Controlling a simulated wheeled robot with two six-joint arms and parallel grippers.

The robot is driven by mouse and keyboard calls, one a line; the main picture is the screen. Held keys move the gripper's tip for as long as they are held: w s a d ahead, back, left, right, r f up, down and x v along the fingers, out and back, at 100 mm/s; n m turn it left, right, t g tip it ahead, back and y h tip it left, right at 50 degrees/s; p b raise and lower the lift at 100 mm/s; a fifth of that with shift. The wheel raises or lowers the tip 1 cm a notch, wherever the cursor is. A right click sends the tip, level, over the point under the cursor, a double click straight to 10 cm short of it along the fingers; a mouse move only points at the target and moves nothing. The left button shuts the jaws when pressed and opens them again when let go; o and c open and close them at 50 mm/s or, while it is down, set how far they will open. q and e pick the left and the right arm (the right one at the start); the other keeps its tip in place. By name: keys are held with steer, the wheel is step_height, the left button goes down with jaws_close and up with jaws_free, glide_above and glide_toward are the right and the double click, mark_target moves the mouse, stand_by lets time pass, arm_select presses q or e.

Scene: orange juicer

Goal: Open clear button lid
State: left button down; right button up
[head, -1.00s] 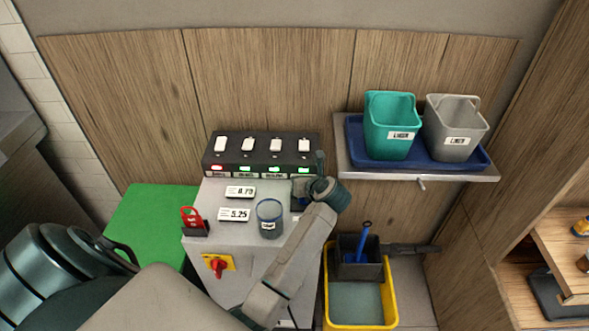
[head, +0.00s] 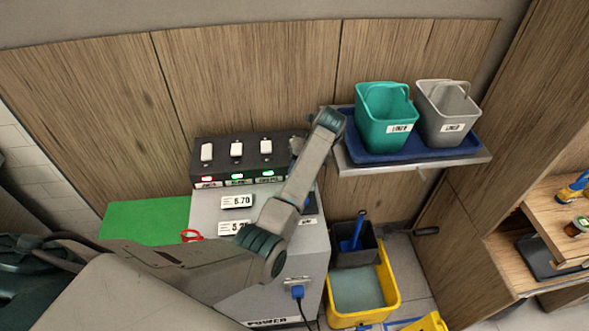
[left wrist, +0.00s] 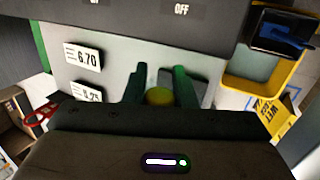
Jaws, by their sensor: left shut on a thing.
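My left gripper (left wrist: 160,75) has two dark green fingers pointing down at the grey machine top (left wrist: 118,72). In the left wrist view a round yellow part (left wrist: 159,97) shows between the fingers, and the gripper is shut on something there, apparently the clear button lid. The lid's own outline cannot be made out. In the head view my left arm reaches over the machine (head: 210,210) and hides its fingertips and the lid. My right gripper is not in view.
A black switch box (head: 222,165) stands at the machine's back, with two number labels (head: 237,201) in front. A shelf (head: 465,164) with green (head: 385,115) and grey (head: 447,105) buckets is at right. A yellow mop bucket (head: 388,290) stands beside the machine.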

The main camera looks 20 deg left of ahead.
arm_select(q)
steer(key=shift+w+a+f+g+h, duration=0.2)
steer(key=shift+w+f+g+h, duration=0.15)
steer(key=shift+g, duration=0.25)
steer(key=shift+s, duration=0.1)
steer(key=c, duration=1.2)
jaws_free()
steer(key=shift+o, duration=0.2)
steer(key=shift+r+p, duration=0.3)
steer(key=shift+p, duration=0.05)
steer(key=p+v, duration=0.6)
steer(key=v, duration=0.4)
steer(key=shift+w+p, duration=0.3)
steer(key=shift+p, duration=0.1)
